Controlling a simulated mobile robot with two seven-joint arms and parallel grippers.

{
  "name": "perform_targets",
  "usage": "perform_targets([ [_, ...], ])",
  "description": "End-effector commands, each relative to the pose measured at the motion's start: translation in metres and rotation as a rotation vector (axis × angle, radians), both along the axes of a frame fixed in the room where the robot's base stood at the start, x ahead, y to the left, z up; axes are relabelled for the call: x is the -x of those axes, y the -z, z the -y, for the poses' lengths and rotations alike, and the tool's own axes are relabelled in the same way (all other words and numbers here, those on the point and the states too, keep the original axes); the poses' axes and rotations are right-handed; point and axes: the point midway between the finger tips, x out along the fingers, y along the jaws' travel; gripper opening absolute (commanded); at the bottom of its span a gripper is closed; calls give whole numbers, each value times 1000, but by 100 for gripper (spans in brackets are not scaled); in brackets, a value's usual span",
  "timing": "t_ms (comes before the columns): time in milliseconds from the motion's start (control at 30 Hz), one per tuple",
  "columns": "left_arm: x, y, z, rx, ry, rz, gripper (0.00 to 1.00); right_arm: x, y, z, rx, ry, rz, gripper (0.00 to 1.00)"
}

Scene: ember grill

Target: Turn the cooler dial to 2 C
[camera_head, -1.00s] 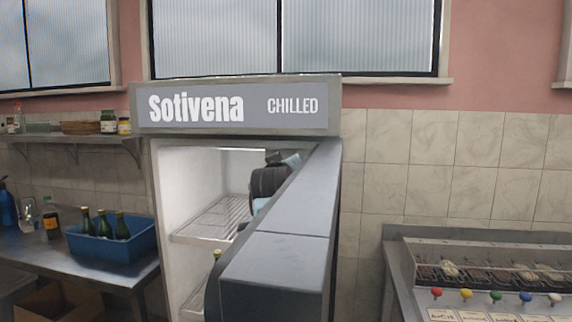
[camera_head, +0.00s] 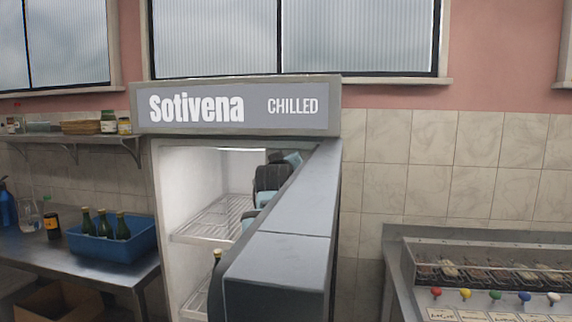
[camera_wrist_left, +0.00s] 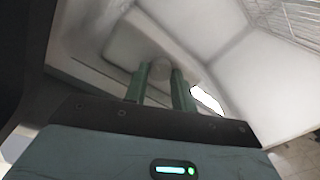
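The cooler (camera_head: 235,108), marked "Sotivena CHILLED", stands in the middle of the head view with its lit inside showing. A small pale round knob, seemingly the dial (camera_wrist_left: 161,70), shows in the left wrist view on a light surface inside. My left gripper (camera_wrist_left: 160,68) has its two green fingers apart, one on each side of the dial. I cannot tell whether they touch it. The dial's scale and setting are not readable. In the head view the gripper's wrist (camera_head: 270,182) is inside the cooler, its fingers hidden. My right gripper is not in view.
A blue crate of bottles (camera_head: 135,242) sits on the metal counter at left. A grill with coloured knobs (camera_head: 495,296) stands at right.

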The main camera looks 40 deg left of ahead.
Motion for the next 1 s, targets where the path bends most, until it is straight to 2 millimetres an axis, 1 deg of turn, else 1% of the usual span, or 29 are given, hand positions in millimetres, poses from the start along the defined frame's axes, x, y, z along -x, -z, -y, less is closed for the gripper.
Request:
perform_targets([
  [33, 0, 0, 0, 0, 0, 0, 6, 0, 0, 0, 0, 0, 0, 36],
  [67, 0, 0, 0, 0, 0, 0, 3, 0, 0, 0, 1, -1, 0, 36],
  [267, 0, 1, 0, -12, 0, -8, 3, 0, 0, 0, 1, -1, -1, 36],
  [467, 0, 1, 0, -73, -1, -42, 3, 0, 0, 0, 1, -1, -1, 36],
  [667, 0, 1, -1, -200, -1, -112, 3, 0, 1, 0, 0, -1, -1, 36],
  [1000, 0, 2, -1, -481, -3, -268, 3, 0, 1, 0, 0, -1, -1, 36],
])
